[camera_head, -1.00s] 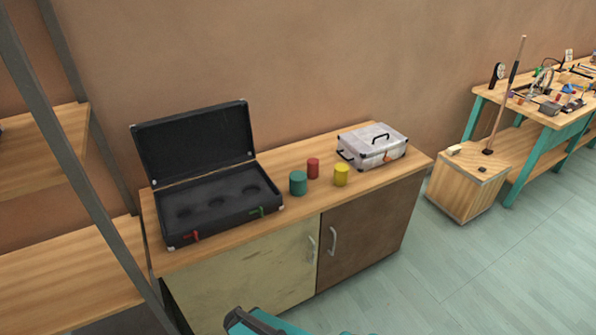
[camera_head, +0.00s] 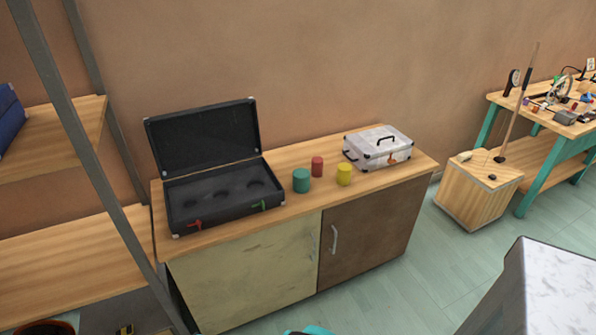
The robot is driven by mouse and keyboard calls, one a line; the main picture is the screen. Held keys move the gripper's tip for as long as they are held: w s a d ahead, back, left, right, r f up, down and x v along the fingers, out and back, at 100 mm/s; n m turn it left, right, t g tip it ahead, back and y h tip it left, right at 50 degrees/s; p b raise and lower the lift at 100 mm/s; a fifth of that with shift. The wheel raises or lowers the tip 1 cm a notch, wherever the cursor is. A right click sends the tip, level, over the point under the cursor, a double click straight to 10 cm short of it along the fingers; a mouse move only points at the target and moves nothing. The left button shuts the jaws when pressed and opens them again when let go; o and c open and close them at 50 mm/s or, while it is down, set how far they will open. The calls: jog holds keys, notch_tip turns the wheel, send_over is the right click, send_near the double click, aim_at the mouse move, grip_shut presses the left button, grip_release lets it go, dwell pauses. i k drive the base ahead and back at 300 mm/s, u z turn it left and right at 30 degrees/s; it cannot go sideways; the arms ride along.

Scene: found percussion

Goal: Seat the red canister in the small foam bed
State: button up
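The red canister (camera_head: 317,166) stands upright on the wooden cabinet top, slightly behind a larger teal canister (camera_head: 301,180) and a yellow canister (camera_head: 344,174). To their left is an open black case (camera_head: 225,217) with its lid raised. Its dark foam has three round recesses in a row, all looking empty. The leftmost recess (camera_head: 190,204) looks the smallest, though the dark foam makes sizes hard to judge. My gripper is not in view; only a teal sliver, seemingly part of my own body, shows at the bottom edge.
A closed silver case (camera_head: 378,147) sits on the right of the cabinet top (camera_head: 290,157). A wooden shelf with a grey metal post (camera_head: 95,170) stands at the left. A wooden box (camera_head: 478,190) and a workbench are at the right. A grey-white block (camera_head: 555,290) fills the lower right corner.

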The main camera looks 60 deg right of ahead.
aim_at(218, 196)
jog(key=u, duration=0.6)
jog(key=k, duration=1.4)
jog(key=z, duration=0.8)
jog(key=i, duration=1.05)
jog(key=u, duration=0.1)
